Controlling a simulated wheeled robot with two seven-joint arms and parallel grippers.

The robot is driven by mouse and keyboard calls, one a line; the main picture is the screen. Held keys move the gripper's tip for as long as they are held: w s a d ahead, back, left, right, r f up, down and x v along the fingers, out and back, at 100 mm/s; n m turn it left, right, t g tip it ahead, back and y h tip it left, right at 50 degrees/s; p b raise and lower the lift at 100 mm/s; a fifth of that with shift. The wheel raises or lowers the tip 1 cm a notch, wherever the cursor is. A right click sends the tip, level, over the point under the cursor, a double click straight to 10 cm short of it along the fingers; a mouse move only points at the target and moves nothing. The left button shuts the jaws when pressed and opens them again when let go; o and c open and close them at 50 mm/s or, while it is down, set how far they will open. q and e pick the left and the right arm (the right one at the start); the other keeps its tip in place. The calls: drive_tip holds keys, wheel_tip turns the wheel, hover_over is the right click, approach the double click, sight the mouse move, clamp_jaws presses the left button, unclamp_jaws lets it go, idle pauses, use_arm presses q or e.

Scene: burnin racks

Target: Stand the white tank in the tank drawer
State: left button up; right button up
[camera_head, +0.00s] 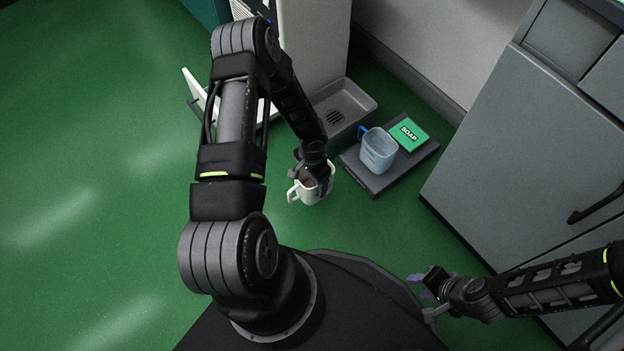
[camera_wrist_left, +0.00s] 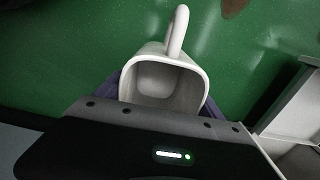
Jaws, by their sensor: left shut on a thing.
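The white tank (camera_head: 308,194), an open-topped cup shape with a loop handle, is held by my left gripper (camera_head: 314,178) above the green floor. In the left wrist view the tank (camera_wrist_left: 165,62) sits between the purple fingers, its open mouth and handle showing. A white open drawer-like part (camera_head: 194,88) juts from the left side of the pale cabinet, largely behind my left arm. It looks like the tank drawer, and the tank is apart from it. A white box-like edge (camera_wrist_left: 294,112) shows at right in the wrist view. My right gripper (camera_head: 424,287) is at the lower right, away from the tank.
A grey slotted basin (camera_head: 361,96) stands before the pale cabinet (camera_head: 314,38). Beside it, a dark platform (camera_head: 377,182) bears a blue jug (camera_head: 378,152) and a green SOAP packet (camera_head: 408,134). Grey cabinets (camera_head: 520,150) stand at right. The floor at left is clear.

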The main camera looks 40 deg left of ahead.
use_arm(q)
drive_tip(key=shift+w+a+r, duration=0.15)
drive_tip(key=shift+w, duration=0.1)
drive_tip(key=w+r+n, duration=0.2)
drive_tip(key=w+r, duration=1.3)
drive_tip(key=r, duration=0.3)
drive_tip(key=w+d+r, duration=0.1)
drive_tip(key=d+r, duration=0.5)
drive_tip(key=r, duration=0.4)
drive_tip(key=w+d+r+n, duration=0.1)
drive_tip(key=w+d+r, duration=0.1)
drive_tip(key=d+r, duration=0.4)
wheel_tip(320, 180, up, 5)
drive_tip(key=shift+w+d+r, duration=0.1)
drive_tip(key=shift+w+d, duration=0.05)
drive_tip(key=shift+d, duration=0.25)
